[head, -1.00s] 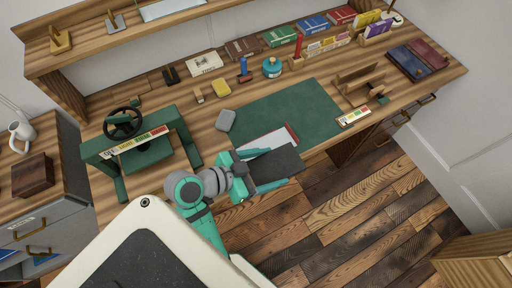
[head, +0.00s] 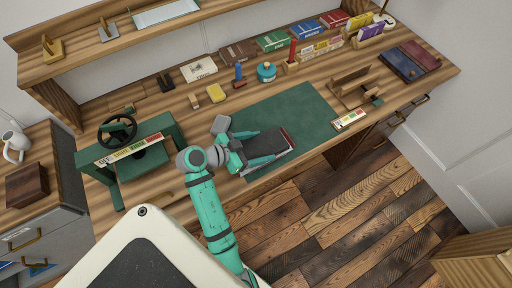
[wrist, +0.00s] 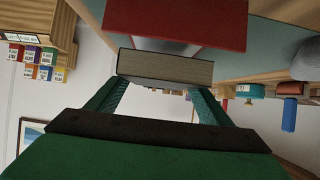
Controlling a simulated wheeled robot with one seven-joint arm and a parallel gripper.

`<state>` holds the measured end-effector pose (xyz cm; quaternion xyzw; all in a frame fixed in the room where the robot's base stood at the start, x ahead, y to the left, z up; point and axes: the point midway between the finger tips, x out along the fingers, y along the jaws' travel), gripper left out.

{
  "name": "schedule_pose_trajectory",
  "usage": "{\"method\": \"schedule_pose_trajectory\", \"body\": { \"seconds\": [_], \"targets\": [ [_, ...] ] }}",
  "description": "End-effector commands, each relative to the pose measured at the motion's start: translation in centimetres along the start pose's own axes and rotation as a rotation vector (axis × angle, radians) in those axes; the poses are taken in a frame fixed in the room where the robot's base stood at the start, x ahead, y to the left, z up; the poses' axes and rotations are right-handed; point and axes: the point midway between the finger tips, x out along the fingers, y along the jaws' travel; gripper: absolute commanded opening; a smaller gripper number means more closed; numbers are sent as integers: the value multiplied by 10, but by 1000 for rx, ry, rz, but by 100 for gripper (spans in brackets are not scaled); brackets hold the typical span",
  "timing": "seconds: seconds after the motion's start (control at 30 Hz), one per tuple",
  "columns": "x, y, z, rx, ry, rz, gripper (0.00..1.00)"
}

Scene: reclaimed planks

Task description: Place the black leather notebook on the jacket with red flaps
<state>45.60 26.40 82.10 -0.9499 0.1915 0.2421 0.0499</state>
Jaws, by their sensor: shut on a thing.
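The black leather notebook (head: 268,142) is held flat in my gripper (head: 258,149). In the wrist view its pale page edge (wrist: 165,66) shows between the two teal fingers (wrist: 155,98). The jacket with red flaps (head: 291,137) lies on the green desk mat. Most of it is hidden under the notebook and gripper in the head view, with a red strip showing at the right. Its red flap (wrist: 190,20) fills the top of the wrist view, close to the notebook. I cannot tell whether the notebook touches the jacket.
The green mat (head: 310,110) is clear behind and right of the jacket. A grey object (head: 221,124) lies just left of the notebook. A dark green stand with a wheel (head: 118,131) is at the left.

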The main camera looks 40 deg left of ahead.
Motion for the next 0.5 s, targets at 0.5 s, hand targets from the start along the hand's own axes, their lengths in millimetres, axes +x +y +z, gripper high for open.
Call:
{"method": "schedule_pose_trajectory", "body": {
  "seconds": [0.5],
  "targets": [
    [13,1,24,-2,0,0,45]
  ]
}}
